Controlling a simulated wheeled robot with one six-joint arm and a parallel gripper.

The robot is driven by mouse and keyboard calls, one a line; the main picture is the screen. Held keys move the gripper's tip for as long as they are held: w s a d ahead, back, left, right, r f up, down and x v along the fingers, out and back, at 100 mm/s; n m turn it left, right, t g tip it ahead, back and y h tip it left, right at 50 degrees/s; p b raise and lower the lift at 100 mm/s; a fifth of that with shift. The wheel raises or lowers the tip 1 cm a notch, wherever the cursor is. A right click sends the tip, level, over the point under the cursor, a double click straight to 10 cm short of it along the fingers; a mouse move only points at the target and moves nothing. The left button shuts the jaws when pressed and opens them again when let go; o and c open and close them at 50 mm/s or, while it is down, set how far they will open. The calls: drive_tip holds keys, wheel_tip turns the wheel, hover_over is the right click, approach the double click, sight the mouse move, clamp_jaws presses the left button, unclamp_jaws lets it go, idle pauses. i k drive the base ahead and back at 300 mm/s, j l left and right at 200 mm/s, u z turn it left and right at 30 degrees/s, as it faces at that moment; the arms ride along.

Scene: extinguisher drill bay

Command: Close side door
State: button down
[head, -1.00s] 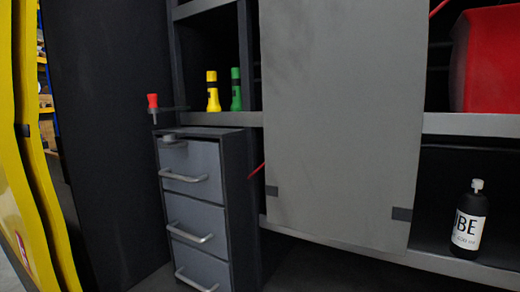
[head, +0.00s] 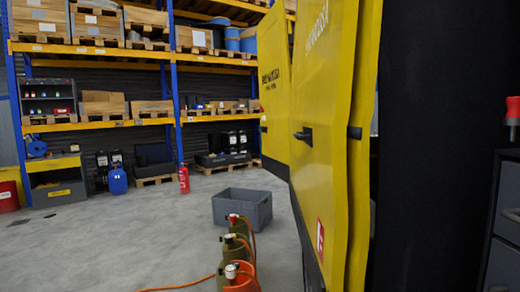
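My gripper is not in view, and nothing visible touches the door.
Green and orange-red cylinders (head: 237,250) with an orange hose stand on the floor left of the door. A grey crate (head: 241,208) and a red extinguisher (head: 184,179) are beyond. Racks (head: 120,124) line the back. Grey drawers (head: 503,225) show at right.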

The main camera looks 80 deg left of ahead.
sight(324, 40)
drive_tip(key=u, duration=2)
drive_tip(key=i+j+u, duration=0.85)
drive_tip(key=j, duration=0.2)
drive_tip(key=i+j+u, duration=0.25)
drive_tip(key=i+u, duration=0.6)
drive_tip(key=i, duration=0.25)
drive_tip(key=i+z, duration=0.35)
drive_tip(key=i, duration=0.2)
drive_tip(key=i+j+z, duration=0.15)
drive_tip(key=i+z, duration=0.15)
drive_tip(key=i, duration=0.25)
drive_tip(key=i+j+z, duration=0.35)
drive_tip(key=i, duration=0.15)
drive_tip(key=i+l+z, duration=0.25)
drive_tip(key=i+z, duration=0.2)
drive_tip(key=i, duration=0.25)
drive_tip(key=i+z, duration=0.45)
drive_tip(key=i, duration=0.3)
